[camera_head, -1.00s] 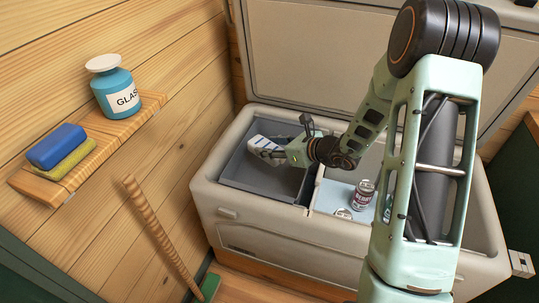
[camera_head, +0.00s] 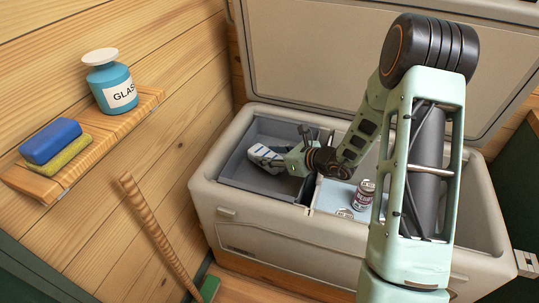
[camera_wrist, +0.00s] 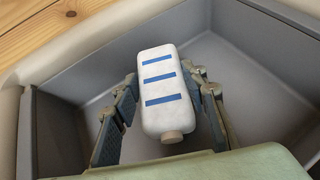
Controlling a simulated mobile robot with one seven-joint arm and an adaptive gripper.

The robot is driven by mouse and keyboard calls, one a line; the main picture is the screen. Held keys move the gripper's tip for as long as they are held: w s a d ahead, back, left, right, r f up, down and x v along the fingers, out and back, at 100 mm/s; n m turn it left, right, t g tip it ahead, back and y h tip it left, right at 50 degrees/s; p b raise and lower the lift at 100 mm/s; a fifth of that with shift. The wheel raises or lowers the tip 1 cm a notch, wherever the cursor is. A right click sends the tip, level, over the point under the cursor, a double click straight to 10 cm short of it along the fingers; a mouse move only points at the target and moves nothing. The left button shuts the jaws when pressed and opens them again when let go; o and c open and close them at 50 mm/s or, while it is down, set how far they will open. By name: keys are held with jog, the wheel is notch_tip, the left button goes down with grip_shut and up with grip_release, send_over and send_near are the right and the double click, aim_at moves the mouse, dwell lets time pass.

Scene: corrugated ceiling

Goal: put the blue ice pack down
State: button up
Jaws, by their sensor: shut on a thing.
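The ice pack (camera_wrist: 163,92) is a white block with blue stripes and a small beige cap. It also shows in the head view (camera_head: 261,152), at the left of the cooler. My gripper (camera_wrist: 165,108) has its fingers on both sides of the pack and is shut on it. In the head view my gripper (camera_head: 276,160) reaches in from the right over the grey tray (camera_head: 238,172). The pack is within the tray's outline. I cannot tell whether it touches the tray's floor.
The cooler (camera_head: 285,229) stands open, its lid (camera_head: 330,55) raised behind. Its right compartment holds a can (camera_head: 363,195) and another lid-like round top (camera_head: 345,213). A wall shelf at left holds a blue jar (camera_head: 113,90) and sponges (camera_head: 50,141). A striped stick (camera_head: 157,232) leans in front.

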jog(key=o, duration=1.4)
jog(key=shift+f, duration=0.15)
jog(key=shift+c, duration=0.2)
jog(key=shift+r+p, duration=0.75)
jog(key=shift+p, duration=0.05)
jog(key=p+v, duration=0.1)
jog(key=v, duration=1.1)
jog(key=shift+f, duration=0.15)
